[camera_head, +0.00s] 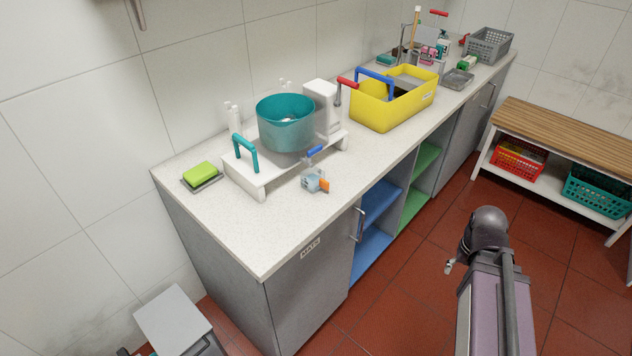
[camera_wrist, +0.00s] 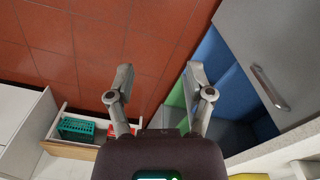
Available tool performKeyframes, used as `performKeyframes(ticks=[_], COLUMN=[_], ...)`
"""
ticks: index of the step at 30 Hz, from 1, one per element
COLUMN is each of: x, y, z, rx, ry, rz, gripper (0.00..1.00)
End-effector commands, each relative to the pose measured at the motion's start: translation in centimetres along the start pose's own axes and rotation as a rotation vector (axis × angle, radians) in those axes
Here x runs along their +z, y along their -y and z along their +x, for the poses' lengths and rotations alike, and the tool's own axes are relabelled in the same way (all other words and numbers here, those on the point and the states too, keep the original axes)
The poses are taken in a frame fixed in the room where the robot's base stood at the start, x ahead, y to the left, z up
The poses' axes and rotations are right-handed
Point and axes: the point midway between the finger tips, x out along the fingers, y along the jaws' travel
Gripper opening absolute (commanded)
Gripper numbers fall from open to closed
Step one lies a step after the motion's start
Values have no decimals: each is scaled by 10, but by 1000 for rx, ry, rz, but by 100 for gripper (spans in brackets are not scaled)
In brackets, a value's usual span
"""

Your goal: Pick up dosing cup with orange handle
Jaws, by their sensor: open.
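The dosing cup with an orange handle (camera_head: 315,180) sits on the speckled white counter (camera_head: 210,240), near its front edge. It is a small grey-blue cup, and its orange handle points toward the front right. In the head view my arm is over the red floor at lower right, well apart from the cup. In the wrist view my gripper (camera_wrist: 158,90) is open, with two grey fingers spread and nothing between them. The cup does not show in the wrist view.
A white stand holding a teal pot (camera_head: 286,130) is right behind the cup. A yellow tub (camera_head: 380,112) stands farther along the counter. A green sponge (camera_head: 200,174) lies at the left. A wooden-topped bench (camera_head: 565,125) with baskets is at the right. The counter's front left is clear.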

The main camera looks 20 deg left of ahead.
Motion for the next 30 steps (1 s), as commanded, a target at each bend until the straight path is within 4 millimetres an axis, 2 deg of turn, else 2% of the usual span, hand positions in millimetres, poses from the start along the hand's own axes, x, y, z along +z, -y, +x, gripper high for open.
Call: performKeyframes(ticks=[7,14,23,30], x=[-8,-26,-56,-75], y=[9,39,96,151], z=[0,-2,-11,-22], rx=[31,124,311,475], ry=[-7,-21,-31,-22], rz=[-79,-315,-752,-1103], gripper=[93,93,93,93])
